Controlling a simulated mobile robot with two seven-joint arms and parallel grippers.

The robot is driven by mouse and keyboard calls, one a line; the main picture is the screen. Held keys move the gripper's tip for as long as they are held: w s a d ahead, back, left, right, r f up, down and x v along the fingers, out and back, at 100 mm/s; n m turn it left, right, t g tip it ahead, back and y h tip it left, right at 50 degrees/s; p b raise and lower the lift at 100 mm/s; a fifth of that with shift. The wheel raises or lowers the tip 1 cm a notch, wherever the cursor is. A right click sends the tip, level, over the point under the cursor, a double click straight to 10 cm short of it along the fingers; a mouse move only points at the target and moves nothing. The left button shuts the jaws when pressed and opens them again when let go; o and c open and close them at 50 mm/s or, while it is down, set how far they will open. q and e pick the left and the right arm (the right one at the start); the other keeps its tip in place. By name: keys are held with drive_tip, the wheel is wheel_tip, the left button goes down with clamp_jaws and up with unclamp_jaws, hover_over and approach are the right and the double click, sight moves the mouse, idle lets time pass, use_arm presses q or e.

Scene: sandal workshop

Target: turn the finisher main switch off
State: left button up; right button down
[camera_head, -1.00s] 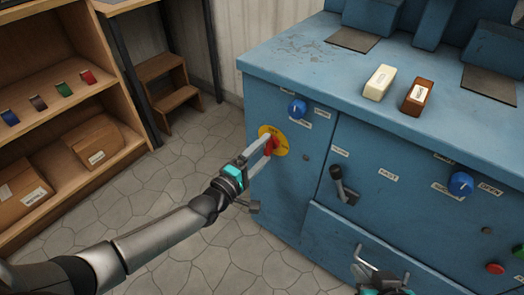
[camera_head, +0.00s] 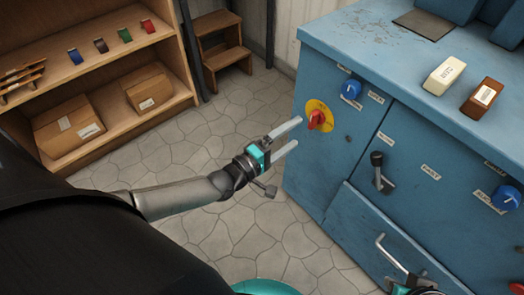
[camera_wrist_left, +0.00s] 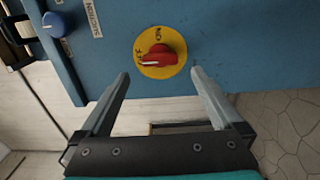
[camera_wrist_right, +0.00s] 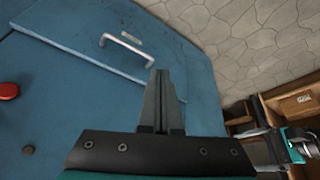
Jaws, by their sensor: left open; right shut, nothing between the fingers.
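The finisher main switch (camera_head: 316,118) is a red knob on a yellow disc on the blue cabinet's front. The left wrist view shows the knob (camera_wrist_left: 158,60) ahead, with its white mark pointing left toward a partly legible label, perhaps OFF; ON is printed at the disc's top, upside down. My left gripper (camera_head: 295,134) is open and empty, its fingertips just short of the disc and apart from the knob. My right gripper (camera_wrist_right: 162,72) is shut and empty in the right wrist view, near the cabinet's lower front; the head view cuts it off at the bottom.
The blue cabinet (camera_head: 345,165) also carries blue knobs (camera_head: 351,89), a black lever (camera_head: 378,170) and a drawer handle (camera_head: 390,250). A wooden shelf (camera_head: 90,75) stands left. Tiled floor between is clear.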

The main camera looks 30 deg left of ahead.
use_arm(q)
drive_tip(key=p+v, duration=0.2)
drive_tip(key=v, duration=0.7)
drive_tip(key=shift+s, duration=0.2)
use_arm(e)
wheel_tip(320, 180, down, 6)
drive_tip(key=g, duration=0.1)
drive_tip(key=shift+s+a+f, duration=0.1)
